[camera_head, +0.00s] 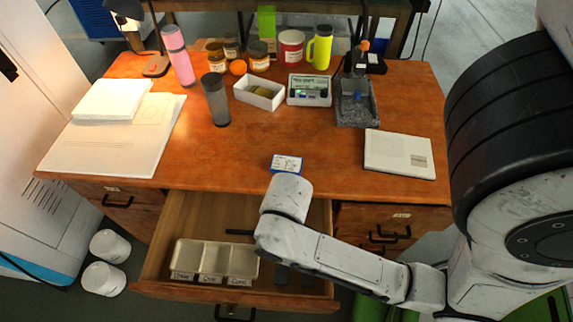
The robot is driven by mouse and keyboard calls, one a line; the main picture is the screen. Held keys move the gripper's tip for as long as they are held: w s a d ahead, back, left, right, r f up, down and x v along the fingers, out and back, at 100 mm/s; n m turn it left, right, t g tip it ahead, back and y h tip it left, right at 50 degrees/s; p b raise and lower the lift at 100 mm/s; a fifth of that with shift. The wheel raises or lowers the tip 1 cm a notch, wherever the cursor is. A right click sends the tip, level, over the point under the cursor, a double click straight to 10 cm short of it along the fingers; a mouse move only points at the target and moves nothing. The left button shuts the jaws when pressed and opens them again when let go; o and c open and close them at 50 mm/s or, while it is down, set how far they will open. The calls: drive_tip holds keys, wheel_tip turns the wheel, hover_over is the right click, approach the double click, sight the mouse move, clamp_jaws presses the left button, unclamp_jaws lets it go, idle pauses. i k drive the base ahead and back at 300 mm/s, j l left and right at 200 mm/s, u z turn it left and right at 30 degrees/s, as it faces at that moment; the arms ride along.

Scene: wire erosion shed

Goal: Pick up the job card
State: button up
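A small white card-like piece with a blue edge and dark print (287,163) lies on the desk top near its front edge, just above the open drawer. It is the thing here that looks most like the job card, but its print is too small to read. The end of my arm reaches over the open drawer, just in front of this piece. My gripper itself does not show; the arm's last visible link hides what is below it.
The open drawer (165,262) holds a three-part tray (216,261) with labels. On the wooden desk (240,150) stand a dark tumbler (215,100), a white box (259,93), a device (310,90), a grey stone-like block (356,105) and a booklet (398,154). The desk's front middle is mostly clear.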

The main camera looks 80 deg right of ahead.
sight(281, 163)
drive_tip(key=k+u, duration=0.1)
drive_tip(key=k, duration=0.25)
drive_tip(key=k+l+u, duration=0.1)
drive_tip(key=k+l, duration=0.15)
drive_tip(key=l, duration=0.2)
drive_tip(key=k+l+u, duration=0.1)
drive_tip(key=k+l, duration=0.5)
drive_tip(key=l, duration=0.2)
drive_tip(key=i+l+u, duration=0.05)
